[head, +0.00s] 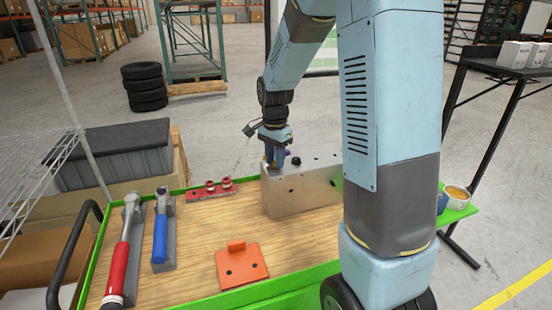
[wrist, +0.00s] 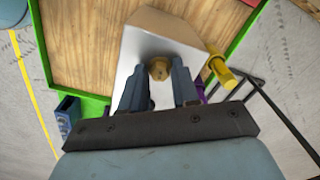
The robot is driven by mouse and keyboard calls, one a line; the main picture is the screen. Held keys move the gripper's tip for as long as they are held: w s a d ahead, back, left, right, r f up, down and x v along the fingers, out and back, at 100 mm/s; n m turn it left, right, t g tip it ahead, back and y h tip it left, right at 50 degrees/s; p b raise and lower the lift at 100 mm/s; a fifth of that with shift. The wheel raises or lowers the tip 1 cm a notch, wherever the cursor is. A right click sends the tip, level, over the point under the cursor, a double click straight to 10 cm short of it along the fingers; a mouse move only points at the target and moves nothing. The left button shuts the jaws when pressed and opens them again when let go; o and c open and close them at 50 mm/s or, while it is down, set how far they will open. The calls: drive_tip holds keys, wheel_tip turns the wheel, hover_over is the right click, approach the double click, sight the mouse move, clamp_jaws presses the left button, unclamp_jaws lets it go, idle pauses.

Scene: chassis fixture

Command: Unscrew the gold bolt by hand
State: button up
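The metal chassis block (head: 303,190) stands at the back of the wooden table top, with dark holes in its front face. In the wrist view its pale face (wrist: 150,42) carries the round gold bolt (wrist: 160,70). My gripper (wrist: 158,78) is open, with one blue finger on each side of the bolt's head and small gaps visible. In the head view my gripper (head: 275,160) points down at the block's left end, and the gold bolt is hidden there. A black knob (head: 296,161) sits on the block's top, just right of my gripper.
A yellow peg-like part (wrist: 221,70) sticks out beside the block, near my right finger. A mug (head: 456,200) stands at right.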

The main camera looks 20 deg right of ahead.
clamp_jaws()
drive_tip(key=n, duration=0.5)
drive_tip(key=shift+r+n, duration=0.1)
drive_tip(key=shift+n, duration=0.2)
drive_tip(key=n, duration=0.4)
drive_tip(key=shift+n, duration=0.4)
drive_tip(key=n, duration=0.4)
drive_tip(key=shift+r, duration=0.1)
drive_tip(key=shift+n, duration=0.3)
